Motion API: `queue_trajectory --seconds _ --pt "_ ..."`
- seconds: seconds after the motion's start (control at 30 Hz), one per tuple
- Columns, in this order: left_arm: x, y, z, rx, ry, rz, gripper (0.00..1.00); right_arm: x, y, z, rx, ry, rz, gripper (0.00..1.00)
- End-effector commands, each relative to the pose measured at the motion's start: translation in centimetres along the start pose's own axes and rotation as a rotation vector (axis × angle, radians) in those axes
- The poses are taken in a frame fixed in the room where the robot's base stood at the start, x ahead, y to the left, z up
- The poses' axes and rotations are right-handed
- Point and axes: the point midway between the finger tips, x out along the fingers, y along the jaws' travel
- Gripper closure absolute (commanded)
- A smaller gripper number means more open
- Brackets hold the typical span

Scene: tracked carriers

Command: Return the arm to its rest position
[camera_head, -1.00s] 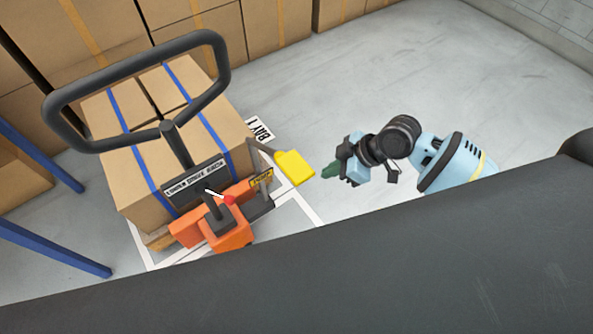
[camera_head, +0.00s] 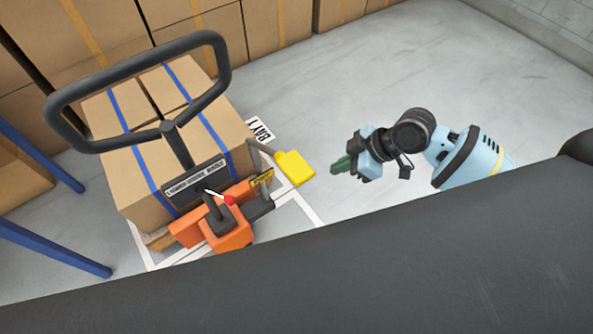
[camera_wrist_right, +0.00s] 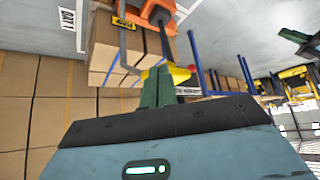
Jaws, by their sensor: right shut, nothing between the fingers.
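My right arm (camera_head: 408,135) comes in from the right in the head view. My right gripper (camera_head: 340,165) has green fingers, shut and empty, pointing left. It is apart from the yellow pedal (camera_head: 294,168) of the orange pallet truck (camera_head: 228,238), with bare floor between them. In the right wrist view the green fingers (camera_wrist_right: 157,88) are together at the centre, overlapping the truck and its yellow pedal in the picture. My left gripper is not in the head view.
The pallet truck's black loop handle (camera_head: 222,75) rises at left. Strapped cartons (camera_head: 150,170) stand behind it on a pallet. Blue rack posts (camera_head: 55,248) stand at far left, and cartons (camera_head: 280,20) line the back. Grey floor (camera_head: 450,75) around my right arm is clear.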

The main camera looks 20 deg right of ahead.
Motion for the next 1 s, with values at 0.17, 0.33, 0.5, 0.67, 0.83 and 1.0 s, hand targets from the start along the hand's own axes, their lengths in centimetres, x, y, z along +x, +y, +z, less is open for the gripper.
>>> queue_trajectory --seconds 0.17,0.33,0.5,0.67,0.83,1.0 --pt "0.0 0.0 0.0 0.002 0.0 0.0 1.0 0.0 0.0 0.0 0.0 0.0 0.0 1.0" --pt "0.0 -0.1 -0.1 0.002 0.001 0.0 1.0 0.3 -0.2 0.1 0.006 0.004 0.002 1.0" --pt "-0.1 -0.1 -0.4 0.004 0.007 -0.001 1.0 2.6 -2.0 0.9 0.077 0.044 0.038 1.0" --pt "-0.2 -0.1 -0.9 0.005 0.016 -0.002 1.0 5.7 -5.1 2.6 0.21 0.108 0.12 1.0" --pt "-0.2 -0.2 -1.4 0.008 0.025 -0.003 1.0 7.7 -8.7 5.2 0.365 0.163 0.227 1.0" --pt "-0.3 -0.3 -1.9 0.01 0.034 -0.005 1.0 8.4 -12.8 8.8 0.513 0.186 0.343 1.0"
